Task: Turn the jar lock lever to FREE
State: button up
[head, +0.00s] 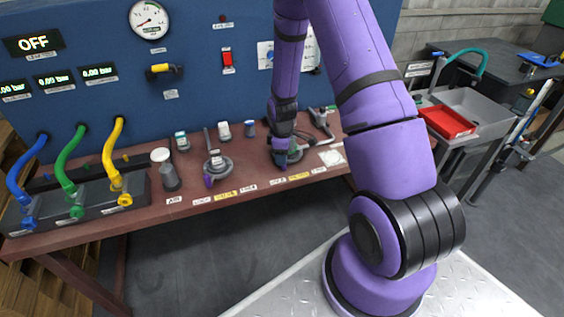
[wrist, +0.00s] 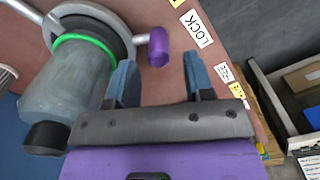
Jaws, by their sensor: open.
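In the wrist view, a jar (wrist: 68,85) with a green ring stands on a round grey base. A short lever with a purple knob (wrist: 158,47) sticks out of the base. A white label reading LOCK (wrist: 196,29) lies on the bench near the knob, with the edge of a yellow label (wrist: 177,3) above it. My gripper (wrist: 160,60) is open, and the knob shows between its two blue fingertips, nearer the left one. I cannot tell whether they touch. In the head view my gripper (head: 288,157) is low over the bench, and my arm hides part of the fixture there.
Another round fixture with a purple knob (head: 208,181) stands left on the bench (head: 150,213). Blue, green and yellow hoses (head: 108,155) rise at the far left. The blue panel (head: 200,100) stands behind.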

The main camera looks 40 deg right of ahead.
jog(key=shift+f, duration=1.65)
jog(key=shift+c, duration=0.2)
jog(key=shift+d, duration=0.1)
grip_shut()
